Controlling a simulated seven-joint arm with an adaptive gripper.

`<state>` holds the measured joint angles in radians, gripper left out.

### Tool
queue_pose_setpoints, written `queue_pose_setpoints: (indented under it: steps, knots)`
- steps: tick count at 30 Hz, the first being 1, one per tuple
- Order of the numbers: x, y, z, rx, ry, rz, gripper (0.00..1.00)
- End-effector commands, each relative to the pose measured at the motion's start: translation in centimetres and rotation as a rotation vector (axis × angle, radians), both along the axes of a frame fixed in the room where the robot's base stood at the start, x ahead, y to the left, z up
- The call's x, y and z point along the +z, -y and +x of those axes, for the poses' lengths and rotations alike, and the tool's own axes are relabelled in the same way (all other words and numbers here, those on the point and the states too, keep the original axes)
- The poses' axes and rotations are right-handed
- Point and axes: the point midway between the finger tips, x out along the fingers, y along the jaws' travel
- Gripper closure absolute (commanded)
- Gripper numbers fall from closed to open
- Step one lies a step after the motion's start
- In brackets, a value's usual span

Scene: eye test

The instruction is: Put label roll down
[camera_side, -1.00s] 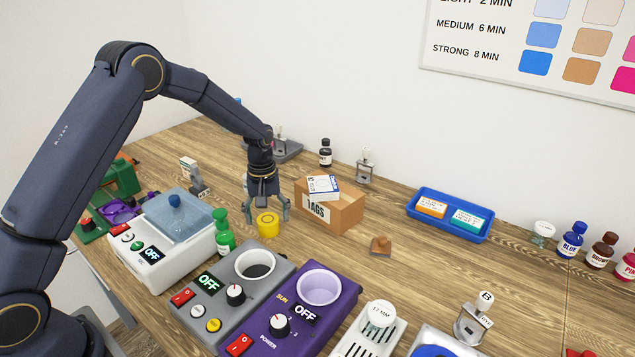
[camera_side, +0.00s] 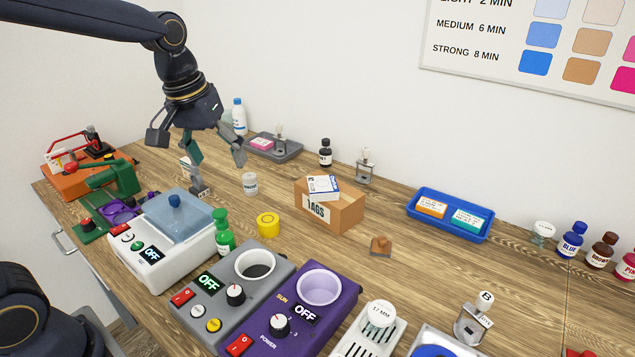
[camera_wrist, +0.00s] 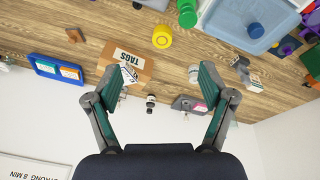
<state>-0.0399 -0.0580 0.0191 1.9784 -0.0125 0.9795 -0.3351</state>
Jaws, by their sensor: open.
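A short yellow roll (camera_side: 268,224), which looks like the label roll, stands upright on the wooden table in front of the tags box (camera_side: 335,209). It also shows near the top middle of the wrist view (camera_wrist: 162,37). My gripper (camera_side: 215,160) is open and empty, raised above the table to the back left of the roll and apart from it. In the wrist view its two fingers (camera_wrist: 162,78) are spread wide with nothing held between them.
A small white jar (camera_side: 250,183) stands behind the roll. A green bottle (camera_side: 223,232) and a white bath with a blue lid (camera_side: 180,225) are to its left. Grey (camera_side: 245,290) and purple (camera_side: 310,305) heaters stand in front.

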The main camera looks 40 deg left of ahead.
Motion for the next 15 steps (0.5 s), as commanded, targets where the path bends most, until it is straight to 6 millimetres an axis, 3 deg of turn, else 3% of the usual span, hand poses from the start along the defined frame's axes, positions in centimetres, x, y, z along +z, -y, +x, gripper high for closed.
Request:
queue_pose_setpoints:
  steps: [1,3,6,10,15]
  knots:
    - [1.1,0.5,-2.6,-0.057,0.046,0.015,0.18]
    - [1.8,1.0,-6.0,-0.138,0.098,0.040,0.18]
    - [1.7,1.4,-9.9,-0.237,0.162,0.078,0.18]
    - [0.8,1.7,-13.3,-0.327,0.217,0.118,0.18]
    - [0.1,1.9,-14.9,-0.375,0.246,0.141,0.13]
